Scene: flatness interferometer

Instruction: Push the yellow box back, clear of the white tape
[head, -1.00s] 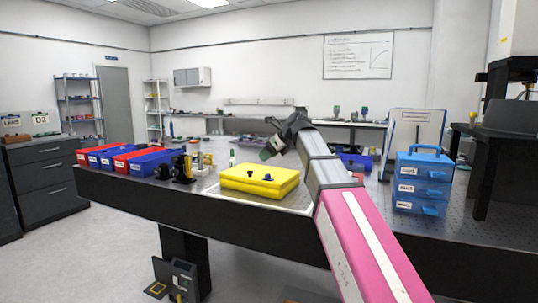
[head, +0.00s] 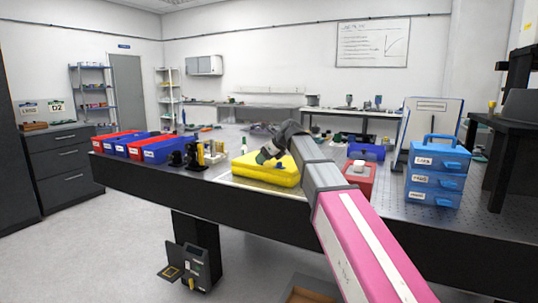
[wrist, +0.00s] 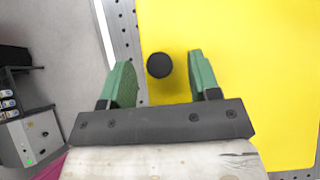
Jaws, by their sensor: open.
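The yellow box (head: 285,175) lies on the perforated optical table, with small dark knobs on its top. White tape (head: 240,184) runs along the table in front of it. In the wrist view, the tape (wrist: 102,30) runs beside the box (wrist: 240,60), with a strip of bare table between them on that side. My gripper (head: 261,160) is over the top of the box in the head view. In the wrist view, its green fingers (wrist: 160,78) are apart, with a black knob (wrist: 159,65) showing between them. I cannot tell whether they touch the box.
Red and blue bins (head: 165,150) and black optical mounts (head: 193,157) stand left of the box. A red box (head: 360,178) and a blue drawer case (head: 436,175) stand to the right. A blue bin (head: 366,152) sits farther back.

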